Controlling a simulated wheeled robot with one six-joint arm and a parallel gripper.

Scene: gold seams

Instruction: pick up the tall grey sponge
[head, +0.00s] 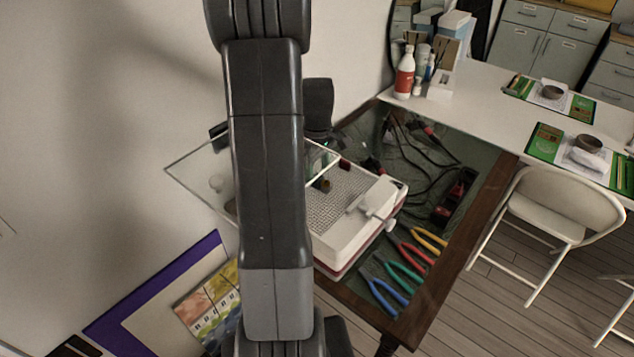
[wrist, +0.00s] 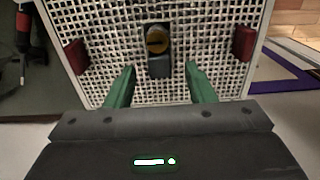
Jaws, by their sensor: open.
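The tall grey sponge (wrist: 160,67) stands on a white grid in the wrist view, with a dark upper part and a brownish round patch (wrist: 157,41) on it. In the head view a small dark and brown piece (head: 322,184) on the grid seems to be the same thing. My gripper (wrist: 159,68) is open. Its two green fingers lie to the left and right of the sponge, apart from it, with their tips pointing towards the grid. In the head view my arm hides most of the gripper.
The grid belongs to a white and red machine (head: 350,242) on a glass-topped table (head: 462,150). Red blocks sit on the grid left (wrist: 75,56) and right (wrist: 242,43) of the sponge. A clear panel (head: 196,172) juts out leftward. Coloured pliers (head: 405,268) and black cables lie nearby.

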